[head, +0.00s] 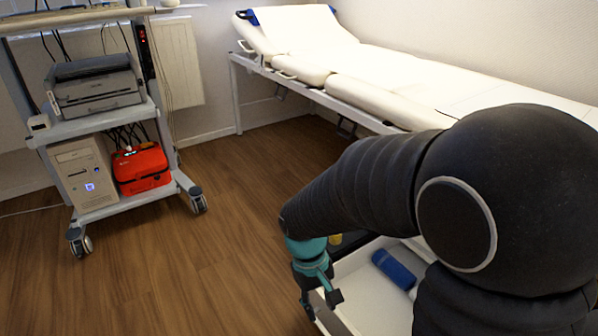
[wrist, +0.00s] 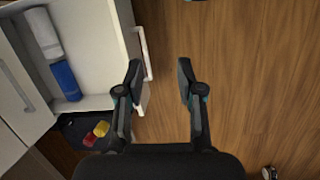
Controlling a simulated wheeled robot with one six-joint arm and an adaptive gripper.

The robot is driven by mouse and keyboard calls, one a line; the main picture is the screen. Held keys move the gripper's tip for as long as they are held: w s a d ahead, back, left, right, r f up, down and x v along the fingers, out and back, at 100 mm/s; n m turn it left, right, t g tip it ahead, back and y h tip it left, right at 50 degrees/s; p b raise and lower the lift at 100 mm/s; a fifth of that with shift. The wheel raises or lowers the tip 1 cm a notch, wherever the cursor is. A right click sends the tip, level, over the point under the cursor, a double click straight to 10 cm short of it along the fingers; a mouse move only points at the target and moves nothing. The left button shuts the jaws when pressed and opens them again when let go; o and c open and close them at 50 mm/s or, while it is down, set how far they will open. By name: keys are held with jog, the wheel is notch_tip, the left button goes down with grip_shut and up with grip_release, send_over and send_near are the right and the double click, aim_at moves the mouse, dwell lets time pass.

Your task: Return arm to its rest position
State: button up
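My gripper (head: 321,303) hangs at the end of my dark arm in the head view, beside the white drawer (head: 352,262). In the wrist view my gripper (wrist: 160,74) is open, with its two fingers apart. Wooden floor shows between the fingers, and nothing is held. The left finger is close to the drawer's front edge and its pale handle (wrist: 146,55); I cannot tell whether they touch. My arm hides much of the drawer in the head view.
A blue roll (wrist: 65,80) and a white roll (wrist: 44,33) lie in the open drawer. Red and yellow items lie below. A wheeled cart (head: 120,120) with a printer (head: 95,85) stands left. An examination bed (head: 340,75) stands behind. Floor between is clear.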

jog(key=s+d+r+m+t+y+p, duration=0.1)
jog(key=s+d+r+m+t, duration=0.1)
jog(key=r, duration=0.8)
jog(key=s+d+r+m+t+y+p, duration=0.1)
jog(key=s+d+r+m+t+p, duration=0.1)
jog(key=s+d+r+t, duration=0.3)
jog(key=s+d+r+m, duration=0.1)
jog(key=d+r, duration=0.3)
jog(key=r, duration=0.2)
jog(key=shift+d+t+p, duration=0.2)
jog(key=shift+t+p, duration=0.1)
